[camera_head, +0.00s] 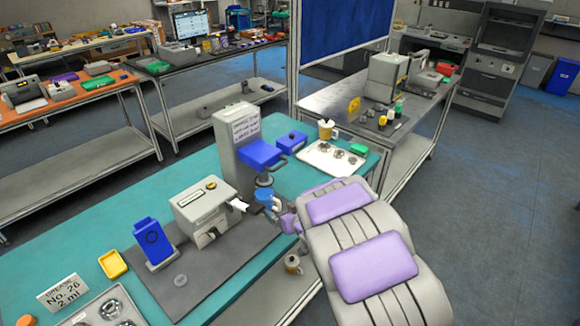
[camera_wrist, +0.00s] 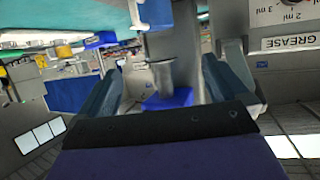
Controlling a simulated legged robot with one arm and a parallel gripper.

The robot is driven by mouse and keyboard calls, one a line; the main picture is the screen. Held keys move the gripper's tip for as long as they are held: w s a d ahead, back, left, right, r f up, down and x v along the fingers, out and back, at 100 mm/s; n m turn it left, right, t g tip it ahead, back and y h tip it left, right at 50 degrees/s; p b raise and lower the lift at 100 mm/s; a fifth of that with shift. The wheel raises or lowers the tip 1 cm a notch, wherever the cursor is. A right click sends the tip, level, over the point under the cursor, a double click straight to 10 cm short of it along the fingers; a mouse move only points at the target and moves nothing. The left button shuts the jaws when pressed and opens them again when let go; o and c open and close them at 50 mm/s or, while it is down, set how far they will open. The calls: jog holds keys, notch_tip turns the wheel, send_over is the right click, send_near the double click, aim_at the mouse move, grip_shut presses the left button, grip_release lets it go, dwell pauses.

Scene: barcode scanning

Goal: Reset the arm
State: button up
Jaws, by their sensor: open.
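My gripper (camera_head: 268,208) is at the front of the grey dispenser (camera_head: 237,150) with a blue head (camera_head: 258,153), over the teal table (camera_head: 215,172). In the wrist view its two fingers (camera_wrist: 163,75) are spread apart. A grey flared piece (camera_wrist: 163,75) and a blue block (camera_wrist: 170,99) show between them; I cannot tell whether either touches a finger. An upside-down GREASE label (camera_wrist: 290,43) is at the right. In the head view a small blue item (camera_head: 265,195) is below the dispenser's nozzle, beside the gripper, which partly hides it.
A grey printer-like box (camera_head: 208,208) and a blue scanner-like stand (camera_head: 152,242) are on a dark mat left of my gripper. A yellow tray (camera_head: 113,264) and a No. 26 card (camera_head: 63,293) are further left.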

jog(key=s+d+r+m+g+h, duration=0.1)
jog(key=s+d+r+m+h, duration=0.2)
jog(key=d, duration=0.4)
jog(key=s+d+r+g+h, duration=0.2)
jog(key=s+d+h, duration=0.1)
jog(key=s+d, duration=0.25)
jog(key=s+d+r+m+g+h, duration=0.1)
jog(key=s+d+r+m+h, duration=0.15)
jog(key=d, duration=0.55)
jog(key=s+r+g, duration=0.1)
jog(key=s+g, duration=0.2)
jog(key=s, duration=0.9)
jog(key=s+r+g+y, duration=0.1)
jog(key=s+r+g, duration=0.1)
jog(key=s, duration=1)
jog(key=s+a+r+g, duration=0.1)
jog(key=s+g, duration=0.3)
jog(key=s, duration=0.8)
jog(key=shift+r+m, duration=0.45)
jog(key=shift+r, duration=0.15)
